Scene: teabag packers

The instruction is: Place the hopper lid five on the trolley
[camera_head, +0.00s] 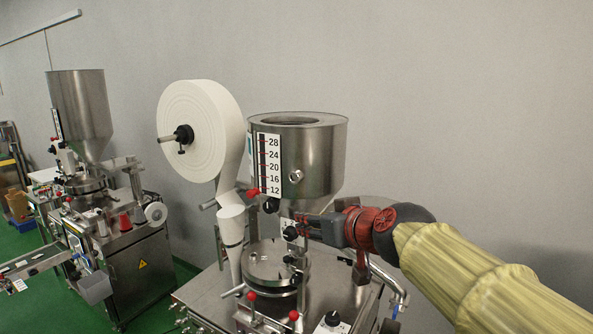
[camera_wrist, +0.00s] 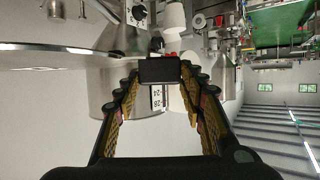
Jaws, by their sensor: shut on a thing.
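My gripper (camera_head: 298,226) is in front of the lower part of the near steel hopper (camera_head: 325,150). In the wrist view my gripper (camera_wrist: 160,95) has its jaws closed on a dark block (camera_wrist: 160,70), which looks like the handle of the hopper lid. A thin grey plate edge (camera_wrist: 70,56), seen nearly edge-on, runs left from this block and appears to be the lid. In the head view the fingers and arm hide most of what is held. The wrist picture is upside down. I cannot make out the trolley.
A large white paper roll (camera_head: 200,130) stands left of the near hopper. A steel round plate (camera_head: 270,265) and red knobs are on the machine below. A second packing machine (camera_head: 130,265) stands at the left on green floor (camera_head: 45,310).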

